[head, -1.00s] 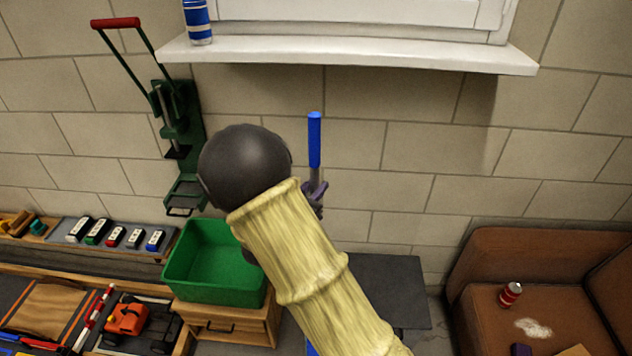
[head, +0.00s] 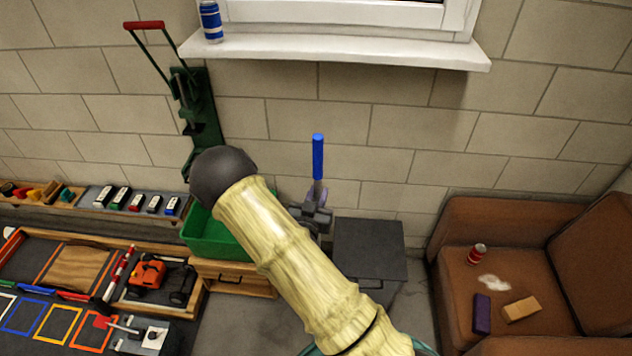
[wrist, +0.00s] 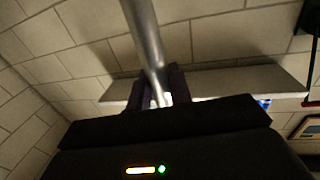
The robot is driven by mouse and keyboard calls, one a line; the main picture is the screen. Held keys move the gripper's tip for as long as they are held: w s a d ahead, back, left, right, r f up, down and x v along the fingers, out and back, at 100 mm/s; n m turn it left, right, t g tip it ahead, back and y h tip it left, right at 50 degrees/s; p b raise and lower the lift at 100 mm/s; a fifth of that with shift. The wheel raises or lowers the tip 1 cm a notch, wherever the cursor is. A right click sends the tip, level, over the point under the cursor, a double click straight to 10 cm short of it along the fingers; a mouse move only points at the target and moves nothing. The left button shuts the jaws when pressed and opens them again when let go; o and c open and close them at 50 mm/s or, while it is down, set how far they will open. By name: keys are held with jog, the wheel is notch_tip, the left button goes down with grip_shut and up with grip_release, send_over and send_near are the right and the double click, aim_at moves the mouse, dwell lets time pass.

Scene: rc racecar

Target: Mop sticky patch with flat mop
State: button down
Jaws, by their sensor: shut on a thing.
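The flat mop shows as an upright handle with a blue grip (head: 318,158) in the head view, in front of the block wall. Its grey metal pole (wrist: 143,35) crosses the top of the wrist view. My gripper (head: 319,196) is shut on the pole just below the blue grip; its dark fingers also show in the wrist view (wrist: 163,88). My arm hides the lower part of the mop, and its flat head is not visible. A whitish patch (head: 493,283) lies on the brown sofa seat; I cannot tell whether it is the sticky patch.
A red can (head: 477,254), a purple block (head: 482,313) and a tan block (head: 521,309) are on the sofa (head: 450,295). A green bin (head: 205,238) and a dark-topped cabinet (head: 370,245) stand by the wall. Some grey floor (head: 235,325) is clear between workbench and sofa.

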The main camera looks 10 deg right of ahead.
jog(key=shift+s+d+r+n+t+y+p, duration=0.15)
jog(key=shift+s+r+n+t+y+p, duration=0.25)
jog(key=shift+p, duration=0.75)
jog(key=y+p, duration=0.1)
jog(key=n+p, duration=0.1)
jog(key=shift+s+f+y+p, duration=0.2)
jog(key=shift+s+y+p, duration=0.15)
jog(key=shift+y, duration=0.05)
jog(key=s+n+y+p, duration=0.1)
jog(key=s+y+p, duration=0.1)
jog(key=p, duration=0.1)
jog(key=s+f+n+t+y+p, duration=0.1)
jog(key=y+p, duration=0.1)
jog(key=p, duration=0.1)
jog(key=s+n+y+p, duration=0.1)
jog(key=s+p, duration=0.1)
jog(key=p, duration=0.1)
jog(key=shift+s+d+f+n+y, duration=0.2)
jog(key=shift+s+d+n+y, duration=0.1)
jog(key=shift+d+n+y, duration=0.1)
